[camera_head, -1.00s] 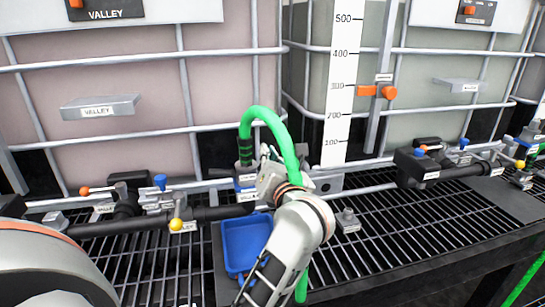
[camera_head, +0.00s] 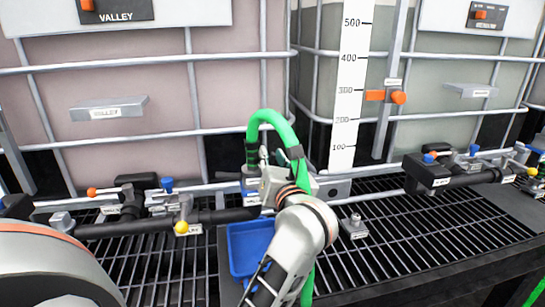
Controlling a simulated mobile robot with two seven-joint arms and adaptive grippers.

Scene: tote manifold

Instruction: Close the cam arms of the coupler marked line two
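A green hose (camera_head: 268,118) arches up from a dark coupler (camera_head: 252,155) at the middle of the manifold and comes down behind my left gripper (camera_head: 270,175). A small blue block with a white label (camera_head: 252,196) sits below the coupler. My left gripper is at the coupler, beside the hose; its fingers are small and partly hidden by its own body, so I cannot tell whether it touches a cam arm. The line number on the label is too small to read. My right gripper is not in view.
A blue tray (camera_head: 236,262) lies on the black grating (camera_head: 415,235) below my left gripper. Valves with a yellow knob (camera_head: 181,227) stand left, and a black valve block (camera_head: 424,172) stands right. Caged totes and a white level scale (camera_head: 349,80) rise behind.

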